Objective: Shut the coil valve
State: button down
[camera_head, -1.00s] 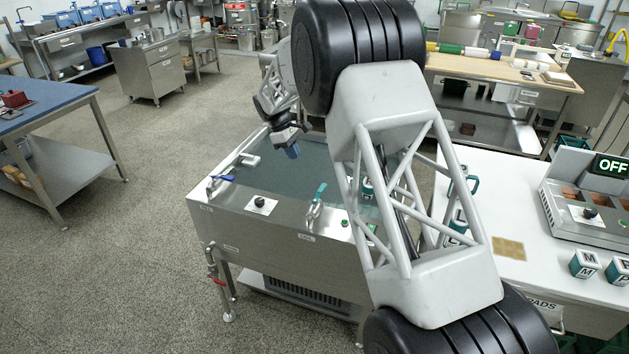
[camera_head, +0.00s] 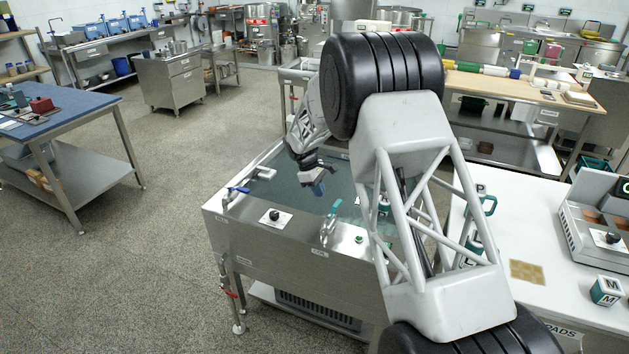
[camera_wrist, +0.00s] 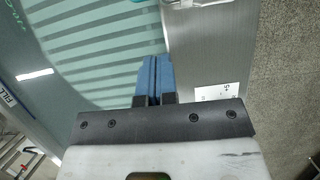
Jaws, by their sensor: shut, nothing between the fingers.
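A valve (camera_head: 327,232) with a teal lever (camera_head: 336,207) stands on the front rim of the steel bath. A small label (camera_head: 320,254) below it is too small to read surely; I take this as the coil valve. The lever points up and back over the bath. My gripper (camera_head: 318,188) is shut and empty, its blue fingertips just behind and left of the lever, apart from it as far as I can tell. In the wrist view the closed fingertips (camera_wrist: 155,62) hang near the steel rim (camera_wrist: 205,60); a sliver of teal (camera_wrist: 148,2) shows at the top edge.
A second valve with a blue lever (camera_head: 238,190) is at the bath's left corner. A black knob (camera_head: 275,216) and a green button (camera_head: 359,239) sit on the rim. A red-handled valve (camera_head: 229,294) is on the pipe below. A white table (camera_head: 510,240) stands at the right.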

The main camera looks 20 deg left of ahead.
aim_at(338, 201)
jog(key=shift+d+f, duration=0.25)
jog(key=shift+d, duration=0.85)
jog(key=shift+d+f, duration=0.2)
jog(key=shift+d, duration=0.85)
jog(key=shift+w+d+m+g, duration=0.1)
jog(key=shift+d+m+g, duration=0.4)
jog(key=shift+m, duration=0.4)
jog(key=shift+d+m, duration=0.55)
jog(key=shift+m, duration=0.05)
jog(key=s+d+m+g+y, duration=0.3)
jog(key=d+m, duration=0.4)
jog(key=m, duration=0.6)
jog(key=shift+s+d+y, duration=0.25)
jog(key=shift+s+y, duration=0.15)
jog(key=shift+s, duration=0.4)
jog(key=shift+f, duration=0.1)
